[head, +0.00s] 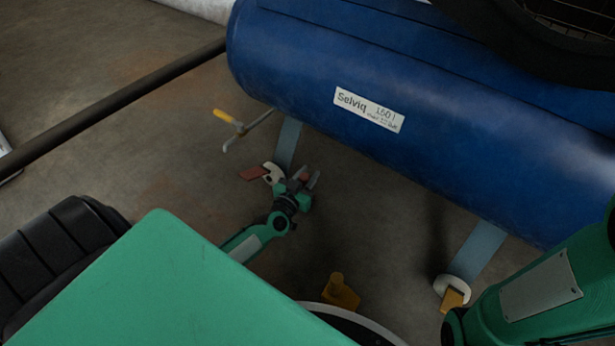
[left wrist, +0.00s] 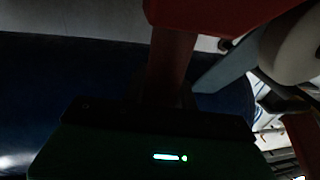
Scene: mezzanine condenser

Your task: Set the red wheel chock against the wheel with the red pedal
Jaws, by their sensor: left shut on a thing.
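The wheel with the red pedal (head: 253,173) is the pale wheel (head: 272,172) under the tank's left leg. My left gripper (head: 308,181) is just right of this wheel, shut on the red wheel chock. Only a small red part of the chock (head: 304,178) shows between the fingers in the head view. In the left wrist view the chock's red block (left wrist: 205,12) and its post (left wrist: 170,55) show, with the pale wheel (left wrist: 290,45) close at the right. I cannot tell whether chock and wheel touch. My right gripper is out of view.
The blue tank (head: 330,75) overhangs the left leg (head: 288,142). A yellow-handled valve (head: 226,117) sticks out nearby. A yellow chock (head: 340,292) stands on the floor. The right wheel (head: 453,286) has a yellow pedal (head: 452,299). Floor between the legs is clear.

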